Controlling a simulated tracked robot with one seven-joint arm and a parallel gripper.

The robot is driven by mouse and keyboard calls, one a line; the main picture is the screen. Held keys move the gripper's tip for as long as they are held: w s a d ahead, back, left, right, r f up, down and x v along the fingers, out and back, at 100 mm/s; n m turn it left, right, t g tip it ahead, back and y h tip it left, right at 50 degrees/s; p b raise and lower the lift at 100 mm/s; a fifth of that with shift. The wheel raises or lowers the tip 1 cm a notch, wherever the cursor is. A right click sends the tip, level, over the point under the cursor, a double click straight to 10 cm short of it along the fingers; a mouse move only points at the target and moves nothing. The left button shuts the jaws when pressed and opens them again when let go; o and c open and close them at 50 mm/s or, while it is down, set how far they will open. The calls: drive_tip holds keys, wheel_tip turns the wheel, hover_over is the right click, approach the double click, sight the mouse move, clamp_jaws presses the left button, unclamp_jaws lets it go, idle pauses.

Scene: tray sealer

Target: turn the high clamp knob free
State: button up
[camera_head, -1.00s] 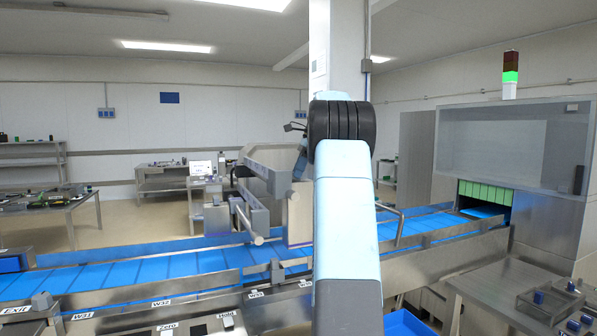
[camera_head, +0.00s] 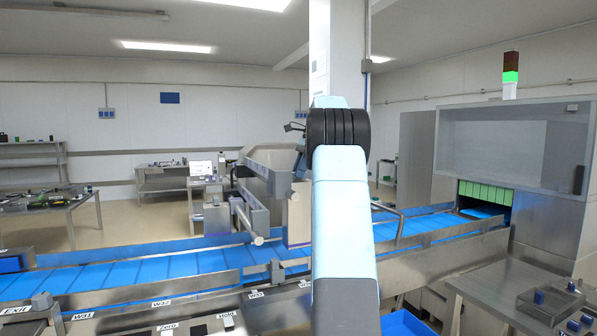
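My arm, pale blue with a black ribbed joint, rises through the middle of the view. It hides what lies behind it, and my gripper does not show. A grey metal clamp frame (camera_head: 258,186) stands over the blue conveyor belt (camera_head: 110,275), just left of my arm. A rod with a pale round end (camera_head: 257,240) sticks out from its lower part. I cannot tell which part is the high clamp knob; it may be hidden behind my arm.
A large steel cabinet (camera_head: 515,150) with a lit green lamp (camera_head: 510,77) stands at the right. A steel table (camera_head: 490,290) with small blue-knobbed parts is at the lower right. Steel guide rails line the belt. Benches stand along the back wall.

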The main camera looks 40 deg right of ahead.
drive_tip(key=o, duration=0.3)
drive_tip(key=shift+o, duration=0.2)
drive_tip(key=w+v, duration=0.1)
drive_tip(key=v, duration=0.6)
drive_tip(key=shift+s+r, duration=0.15)
drive_tip(key=shift+s, duration=0.35)
